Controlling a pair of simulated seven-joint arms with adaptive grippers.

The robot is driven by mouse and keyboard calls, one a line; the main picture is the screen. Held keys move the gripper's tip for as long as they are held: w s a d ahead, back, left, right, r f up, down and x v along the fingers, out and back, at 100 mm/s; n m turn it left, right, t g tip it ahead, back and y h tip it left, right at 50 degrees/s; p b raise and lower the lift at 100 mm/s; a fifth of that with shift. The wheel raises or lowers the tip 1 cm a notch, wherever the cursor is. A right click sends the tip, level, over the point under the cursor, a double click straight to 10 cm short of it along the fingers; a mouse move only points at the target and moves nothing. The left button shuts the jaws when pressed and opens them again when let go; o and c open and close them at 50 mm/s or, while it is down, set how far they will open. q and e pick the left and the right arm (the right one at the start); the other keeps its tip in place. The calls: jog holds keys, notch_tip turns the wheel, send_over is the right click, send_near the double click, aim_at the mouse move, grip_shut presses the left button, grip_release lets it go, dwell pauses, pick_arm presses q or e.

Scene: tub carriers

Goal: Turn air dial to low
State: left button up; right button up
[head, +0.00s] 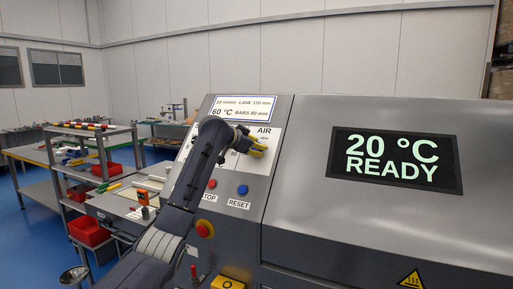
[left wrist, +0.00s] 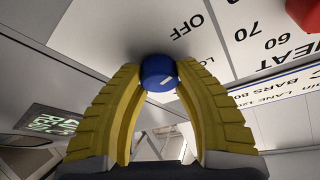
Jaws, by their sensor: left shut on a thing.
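The air dial (left wrist: 158,72) is a small blue round knob with a white mark on its face, seen in the left wrist view. The word OFF and a partly hidden label starting "LO" are printed beside it. The white mark lies on the dial's lower right side in that view; its exact setting is hard to tell. My left gripper (head: 257,150) is at the panel under the word AIR, its yellow fingers shut on the dial from both sides. In the head view the gripper hides the dial. My right gripper is not in view.
A red knob (left wrist: 304,14) by the HEAT scale is close to the dial. Below the arm are a red button (head: 211,184), a blue button (head: 242,190) and a red emergency stop (head: 204,229). A display (head: 395,160) reads 20 °C READY. Shelves with red bins (head: 88,230) stand left.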

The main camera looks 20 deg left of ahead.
pick_arm(q)
jog(key=m+g, duration=0.1)
jog(key=m, duration=0.2)
jog(key=m+g+h, duration=0.1)
jog(key=m, duration=0.2)
jog(key=shift+r, duration=0.15)
jog(key=m+g, duration=0.1)
jog(key=m, duration=0.1)
jog(key=m+g, duration=0.1)
jog(key=m, duration=0.2)
jog(key=shift+d+h, duration=0.2)
jog(key=shift+h, duration=0.2)
jog(key=shift+m, duration=0.4)
jog(key=o, duration=1.2)
jog(key=shift+f, duration=0.2)
jog(key=shift+o, duration=0.2)
jog(key=shift+s+a+r, duration=0.1)
jog(key=v, duration=1.1)
jog(key=shift+s+r, duration=0.3)
jog(key=shift+a, duration=0.1)
